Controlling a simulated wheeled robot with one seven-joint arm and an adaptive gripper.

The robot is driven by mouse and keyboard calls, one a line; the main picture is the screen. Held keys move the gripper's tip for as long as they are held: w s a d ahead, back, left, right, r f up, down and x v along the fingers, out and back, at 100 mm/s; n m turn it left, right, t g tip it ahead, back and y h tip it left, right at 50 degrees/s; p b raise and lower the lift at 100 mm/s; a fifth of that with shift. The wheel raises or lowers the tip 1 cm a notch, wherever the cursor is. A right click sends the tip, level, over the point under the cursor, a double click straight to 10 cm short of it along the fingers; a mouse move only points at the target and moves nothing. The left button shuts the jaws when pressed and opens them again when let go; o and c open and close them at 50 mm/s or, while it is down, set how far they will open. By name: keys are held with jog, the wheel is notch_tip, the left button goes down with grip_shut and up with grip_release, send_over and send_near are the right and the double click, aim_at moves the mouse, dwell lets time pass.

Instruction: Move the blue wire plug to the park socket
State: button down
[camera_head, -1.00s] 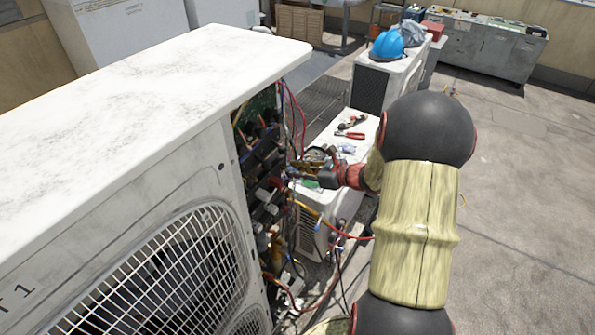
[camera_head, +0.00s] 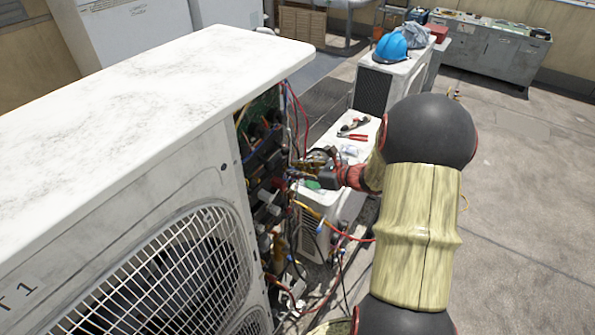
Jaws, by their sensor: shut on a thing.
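My gripper (camera_head: 297,174) reaches in from the right to the open wiring side of the large white condenser (camera_head: 222,130). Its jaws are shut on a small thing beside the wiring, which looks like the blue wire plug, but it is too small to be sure. Wires and the gripper itself partly hide it. Red, yellow and dark wires (camera_head: 318,225) hang below and in front of the gripper. I cannot pick out the park socket among the crowded connectors (camera_head: 268,215).
A lower white unit (camera_head: 350,140) behind my gripper carries red-handled pliers (camera_head: 353,137) and other small tools. A blue helmet (camera_head: 389,47) rests on another unit farther back. A grey cabinet (camera_head: 490,50) stands at the back right. The concrete floor (camera_head: 525,180) at right is clear.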

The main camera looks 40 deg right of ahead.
jog(key=shift+w+a, duration=0.25)
jog(key=shift+w, duration=0.4)
dwell(0.5)
jog(key=c, duration=1.6)
grip_release()
jog(key=v, duration=1.2)
